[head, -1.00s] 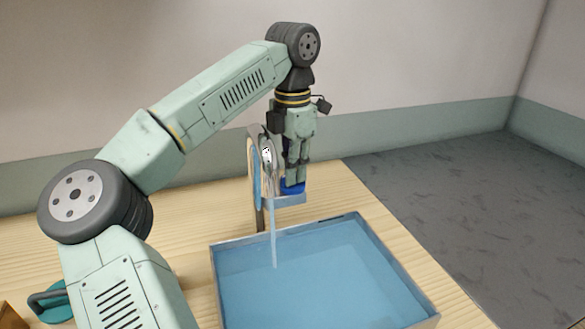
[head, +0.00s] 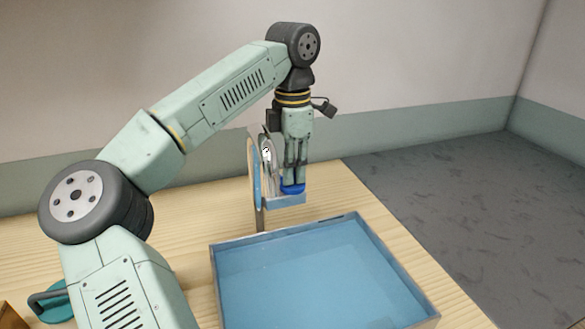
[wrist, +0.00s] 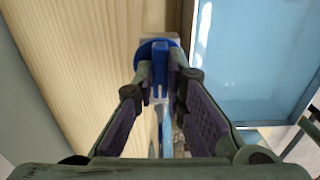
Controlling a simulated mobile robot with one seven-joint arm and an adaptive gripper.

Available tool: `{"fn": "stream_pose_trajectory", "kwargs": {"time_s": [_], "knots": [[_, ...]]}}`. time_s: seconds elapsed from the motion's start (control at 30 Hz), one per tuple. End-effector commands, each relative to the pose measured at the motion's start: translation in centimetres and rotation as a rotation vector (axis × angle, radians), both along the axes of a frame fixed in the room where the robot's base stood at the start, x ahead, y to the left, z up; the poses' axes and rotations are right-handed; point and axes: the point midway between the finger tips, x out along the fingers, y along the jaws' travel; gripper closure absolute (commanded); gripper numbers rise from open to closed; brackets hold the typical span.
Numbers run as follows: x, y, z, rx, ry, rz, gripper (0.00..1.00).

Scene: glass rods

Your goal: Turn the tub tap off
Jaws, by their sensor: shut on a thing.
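No water stream shows from the spout. In the wrist view the blue knob (wrist: 160,60) has a raised bar between my fingertips. My gripper (head: 293,181) points straight down and is shut on the knob. The wrist view also shows my gripper (wrist: 161,75) with a finger on each side of the bar. The tub holds still, blue-looking water.
The tub stands on a light wooden table (head: 185,245). A teal object with a dark handle (head: 52,302) lies at the lower left, and a brown wooden piece (head: 10,315) is at the corner. Bare grey floor is to the right.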

Motion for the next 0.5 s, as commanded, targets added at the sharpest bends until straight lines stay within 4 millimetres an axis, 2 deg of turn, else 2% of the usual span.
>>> {"fn": "stream_pose_trajectory", "kwargs": {"time_s": [0.03,0.07,0.3,0.5], "knots": [[0.01,0.0,0.04,0.0,-0.001,-0.001,1.0],[0.01,0.0,0.04,0.0,-0.001,-0.001,0.86],[0.01,-0.01,0.02,0.0,-0.001,0.0,0.7],[0.0,0.0,0.01,0.0,0.0,0.0,0.68]]}}
